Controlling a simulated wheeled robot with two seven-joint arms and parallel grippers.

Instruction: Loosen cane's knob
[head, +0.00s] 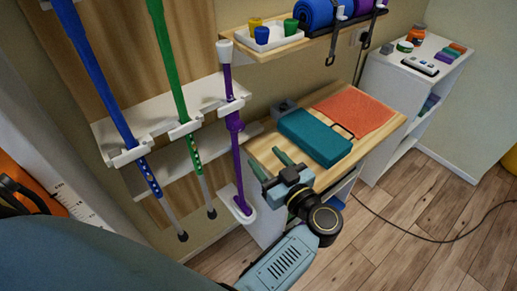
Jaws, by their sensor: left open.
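A purple cane (237,160) stands upright in the wall rack, with a white top and its lower end at a small white foot shelf (240,213). A wider purple collar (234,123), perhaps the knob, sits partway up it, just below a white clip. My left gripper (269,165) is open and empty, to the right of the cane's lower part and in front of the wooden table. Its two greenish fingers point up and to the left, apart from the cane in the picture. My right gripper is not in view.
A blue cane (102,78) and a green cane (167,62) hang left of the purple one. A teal case (315,138) and an orange mat (354,107) lie on the wooden table (386,112). A shelf (268,47) with cups and rolls juts out above. A black cable crosses the floor.

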